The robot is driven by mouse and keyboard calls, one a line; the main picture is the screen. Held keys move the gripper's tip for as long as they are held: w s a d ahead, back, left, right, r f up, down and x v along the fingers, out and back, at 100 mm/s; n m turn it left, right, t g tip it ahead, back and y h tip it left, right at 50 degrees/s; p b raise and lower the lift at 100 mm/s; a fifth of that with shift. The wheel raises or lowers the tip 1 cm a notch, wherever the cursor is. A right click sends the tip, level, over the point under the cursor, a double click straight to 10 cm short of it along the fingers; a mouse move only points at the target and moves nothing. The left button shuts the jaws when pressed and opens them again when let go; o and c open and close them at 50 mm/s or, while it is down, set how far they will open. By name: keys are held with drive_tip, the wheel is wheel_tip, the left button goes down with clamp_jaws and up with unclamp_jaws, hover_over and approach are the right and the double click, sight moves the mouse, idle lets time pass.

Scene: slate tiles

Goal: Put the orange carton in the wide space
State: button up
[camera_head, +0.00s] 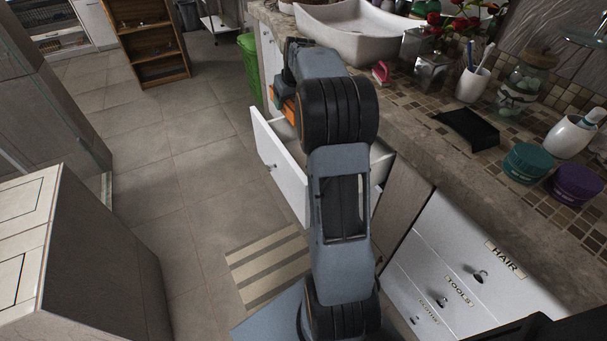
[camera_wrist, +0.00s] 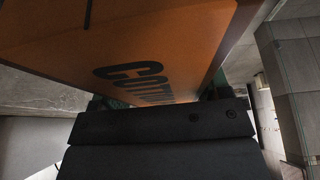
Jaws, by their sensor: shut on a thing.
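The orange carton (camera_wrist: 150,35) fills the upper part of the wrist view, with dark letters starting "COT" on its face. My gripper (camera_wrist: 160,103) is shut on it. In the camera_head view only a small orange part of the carton (camera_head: 286,107) shows beside my arm, above the open white drawer (camera_head: 279,165). My gripper (camera_head: 281,85) is mostly hidden there behind my wrist. The drawer is pulled out from under the counter. My arm covers most of its inside, so its compartments and the wide space cannot be made out.
The stone counter (camera_head: 428,137) runs along the right with a white basin (camera_head: 350,32), a black tray (camera_head: 467,128), a teal jar (camera_head: 526,163) and a purple jar (camera_head: 574,184). Shut labelled drawers (camera_head: 455,265) lie below. A green bin (camera_head: 249,65) stands behind. The floor left of the drawer is clear.

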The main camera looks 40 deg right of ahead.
wheel_tip(320, 180, down, 2)
drive_tip(key=shift+f+b, duration=0.25)
drive_tip(key=shift+b, duration=0.4)
wheel_tip(320, 180, down, 18)
drive_tip(key=b, duration=0.5)
drive_tip(key=shift+f, duration=0.1)
drive_tip(key=shift+f, duration=0.1)
drive_tip(key=shift+f, duration=0.15)
drive_tip(key=o, duration=0.7)
drive_tip(key=shift+r, duration=0.35)
drive_tip(key=p+v, duration=0.2)
drive_tip(key=v, duration=1)
drive_tip(key=shift+p, duration=0.4)
